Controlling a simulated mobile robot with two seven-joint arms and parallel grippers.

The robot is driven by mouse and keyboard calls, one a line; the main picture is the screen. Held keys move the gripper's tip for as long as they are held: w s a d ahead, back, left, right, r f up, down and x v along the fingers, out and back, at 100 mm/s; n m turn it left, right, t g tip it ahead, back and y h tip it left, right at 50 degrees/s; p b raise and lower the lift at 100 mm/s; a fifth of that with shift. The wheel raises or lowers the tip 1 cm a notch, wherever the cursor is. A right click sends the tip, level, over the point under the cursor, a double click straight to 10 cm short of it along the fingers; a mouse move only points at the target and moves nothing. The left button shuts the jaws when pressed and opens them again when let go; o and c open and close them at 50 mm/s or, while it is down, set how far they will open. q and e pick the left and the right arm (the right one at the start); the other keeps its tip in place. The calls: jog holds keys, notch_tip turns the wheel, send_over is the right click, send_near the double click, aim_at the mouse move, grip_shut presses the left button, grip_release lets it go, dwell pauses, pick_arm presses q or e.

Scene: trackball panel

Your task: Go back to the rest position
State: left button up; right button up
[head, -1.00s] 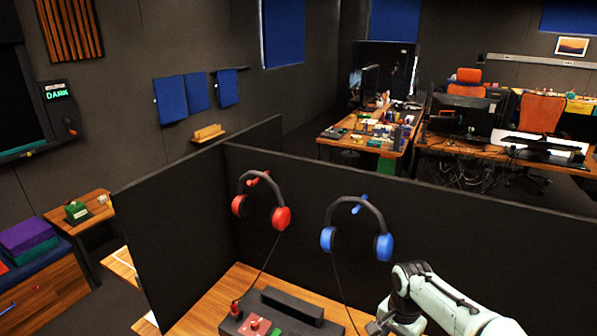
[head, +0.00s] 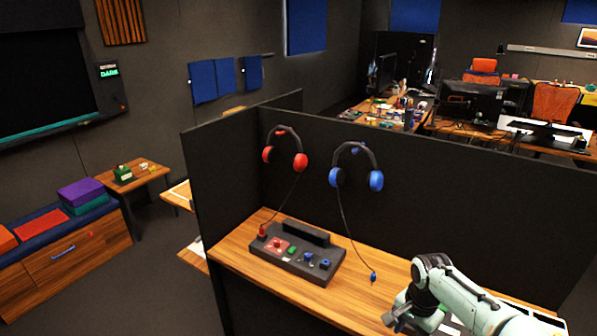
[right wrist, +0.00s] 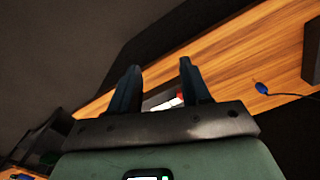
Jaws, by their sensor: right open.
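My right arm reaches in from the lower right in the head view, with its gripper (head: 396,318) over the front edge of the wooden desk (head: 232,246). In the right wrist view its two dark fingers (right wrist: 157,88) stand apart with nothing between them. The black trackball panel (head: 300,255) lies on the desk to the left, clear of the gripper. It bears a red part, a green button and blue parts. My left gripper is not in view.
Red headphones (head: 285,150) and blue headphones (head: 356,167) hang on the dark partition (head: 430,190). The red cord runs to the panel; the blue cord ends in a plug (head: 373,277) on the desk. A bench (head: 70,260) and a side table (head: 140,182) stand at left.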

jog(key=s+a+f+n+y, duration=0.1)
jog(key=s+a+f+n, duration=0.15)
jog(key=f, duration=0.85)
jog(key=s+a+f+n+y, duration=0.1)
jog(key=s+a+f, duration=0.25)
jog(key=f, duration=0.65)
jog(key=s+a+f+n, duration=0.1)
jog(key=s+a+f, duration=0.1)
jog(key=s+f, duration=0.2)
jog(key=s+a+f+n+y, duration=0.1)
jog(key=s+a+f, duration=0.2)
jog(key=s, duration=0.8)
jog(key=s+a+f+n, duration=0.1)
jog(key=s+a+f, duration=0.1)
jog(key=s+f, duration=0.5)
jog(key=shift+s+a+g+y, duration=0.15)
jog(key=shift+s+g+y, duration=0.2)
jog(key=shift+g+y, duration=0.05)
dwell(3.3)
